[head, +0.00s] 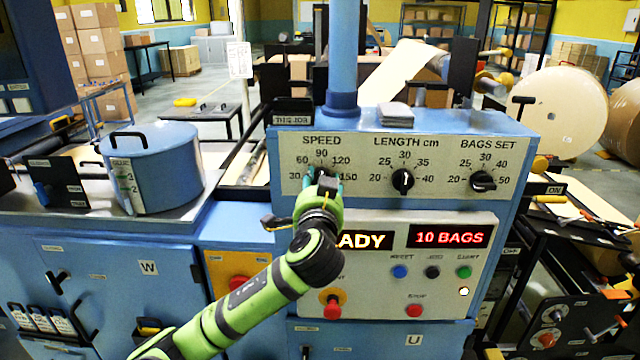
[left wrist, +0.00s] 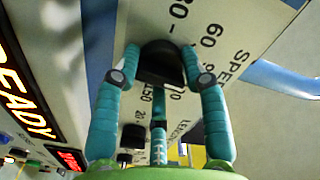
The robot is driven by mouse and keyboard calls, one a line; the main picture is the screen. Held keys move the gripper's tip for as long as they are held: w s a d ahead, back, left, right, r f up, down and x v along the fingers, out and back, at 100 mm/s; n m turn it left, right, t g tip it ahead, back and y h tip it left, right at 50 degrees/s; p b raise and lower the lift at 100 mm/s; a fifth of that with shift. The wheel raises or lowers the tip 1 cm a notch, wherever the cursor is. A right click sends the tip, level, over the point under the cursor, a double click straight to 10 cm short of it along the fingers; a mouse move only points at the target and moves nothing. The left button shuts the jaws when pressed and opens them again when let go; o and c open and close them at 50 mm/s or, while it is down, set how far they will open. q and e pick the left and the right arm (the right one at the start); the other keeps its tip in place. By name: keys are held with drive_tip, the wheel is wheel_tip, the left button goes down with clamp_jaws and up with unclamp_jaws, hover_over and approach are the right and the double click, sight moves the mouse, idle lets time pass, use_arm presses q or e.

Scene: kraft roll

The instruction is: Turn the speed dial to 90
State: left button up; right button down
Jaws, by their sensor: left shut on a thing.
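The speed dial (left wrist: 160,62) is a black knob on the cream panel (head: 440,150), below the SPEED label with marks 30, 60, 90, 120 and 150. My left gripper (head: 322,180) reaches up to it from below in the head view. In the left wrist view my left gripper (left wrist: 160,75) has its teal fingers on both sides of the knob, shut on it. The fingers and wrist hide most of the dial in the head view, so I cannot tell which number it points to. My right gripper is not in view.
The length dial (head: 403,181) and bags set dial (head: 483,181) sit to the right on the same panel. Below are a display reading 10 BAGS (head: 449,236), coloured buttons and a red stop button (head: 414,311). A blue glue pot (head: 152,168) stands at left.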

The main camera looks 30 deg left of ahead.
use_arm(q)
drive_tip(key=shift+r, duration=0.6)
drive_tip(key=o, duration=1.1)
drive_tip(key=shift+w+d+f, duration=0.15)
drive_tip(key=shift+f, duration=0.15)
drive_tip(key=v, duration=1.2)
drive_tip(key=shift+f, duration=0.15)
drive_tip(key=c, duration=0.4)
drive_tip(key=w+a+n, duration=0.5)
drive_tip(key=w+n, duration=0.2)
drive_tip(key=w, duration=0.2)
drive_tip(key=shift+a, duration=0.2)
